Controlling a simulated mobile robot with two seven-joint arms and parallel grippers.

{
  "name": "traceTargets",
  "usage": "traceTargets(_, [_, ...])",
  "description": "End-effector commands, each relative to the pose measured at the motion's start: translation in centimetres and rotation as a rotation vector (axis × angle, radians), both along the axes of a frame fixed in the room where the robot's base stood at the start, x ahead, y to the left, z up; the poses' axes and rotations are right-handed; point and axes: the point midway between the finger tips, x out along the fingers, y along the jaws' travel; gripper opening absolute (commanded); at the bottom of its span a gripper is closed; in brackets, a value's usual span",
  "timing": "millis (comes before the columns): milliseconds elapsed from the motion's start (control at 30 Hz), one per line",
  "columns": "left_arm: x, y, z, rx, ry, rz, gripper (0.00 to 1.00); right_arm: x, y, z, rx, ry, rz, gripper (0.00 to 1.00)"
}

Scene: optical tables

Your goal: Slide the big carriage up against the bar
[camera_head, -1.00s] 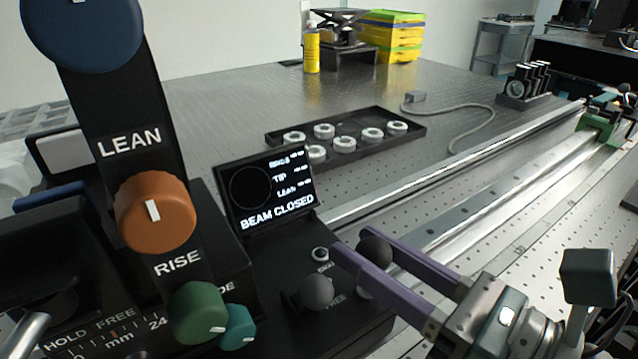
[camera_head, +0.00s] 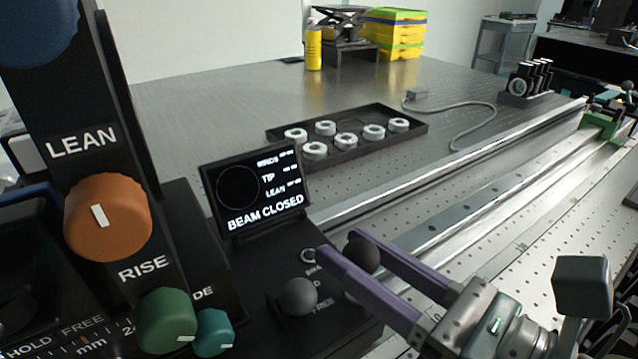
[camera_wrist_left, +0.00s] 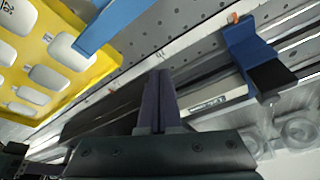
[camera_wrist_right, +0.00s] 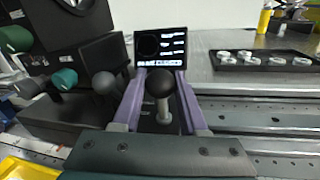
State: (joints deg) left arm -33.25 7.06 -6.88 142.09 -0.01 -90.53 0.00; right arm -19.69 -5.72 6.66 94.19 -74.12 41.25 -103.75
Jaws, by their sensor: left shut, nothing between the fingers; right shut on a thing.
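The big carriage (camera_head: 345,320) is black, with a small screen (camera_head: 257,185) reading "BEAM CLOSED" and orange, green and teal knobs. It sits at the near end of the rail in the head view. My right gripper (camera_head: 338,250) is shut on a dark ball-topped handle (camera_head: 363,254) of the carriage; the handle (camera_wrist_right: 160,84) stands between the purple fingers in the right wrist view. My left gripper (camera_wrist_left: 158,80) is shut and empty above a rail, near a blue bracket (camera_wrist_left: 243,48) with a black part. I cannot tell which part is the bar.
A second ball knob (camera_head: 299,297) stands beside the held one. A black tray of white rings (camera_head: 410,138) and a grey cable (camera_head: 480,108) lie behind the rail (camera_head: 470,175). A green fitting (camera_head: 600,122) is at its far end. A yellow tray (camera_wrist_left: 60,95) is near my left gripper.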

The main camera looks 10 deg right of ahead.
Motion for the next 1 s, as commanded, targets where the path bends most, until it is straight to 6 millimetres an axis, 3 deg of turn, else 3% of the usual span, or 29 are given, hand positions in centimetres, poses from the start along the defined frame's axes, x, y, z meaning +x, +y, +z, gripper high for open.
traceTargets(33, [0.0,0.0,0.0,-0.001,0.0,0.001,0.0,0.0,0.1,0.1,0.003,0.0,0.004,0.0])
traceTargets(67, [0.0,0.0,0.0,-0.002,0.0,0.002,0.0,0.0,0.1,0.1,0.003,0.0,0.004,0.45])
traceTargets(300, [0.0,-0.2,0.0,-0.007,0.0,0.005,0.0,0.0,0.0,0.0,0.002,0.0,0.002,0.71])
traceTargets(667, [0.0,-0.2,-0.1,-0.007,-0.001,0.005,0.0,-1.0,-0.6,-0.1,0.001,0.003,0.0,0.71])
traceTargets(1000, [0.0,-0.1,-1.1,-0.003,-0.001,0.002,0.0,-6.6,-4.0,-0.2,0.0,0.004,0.002,0.71])
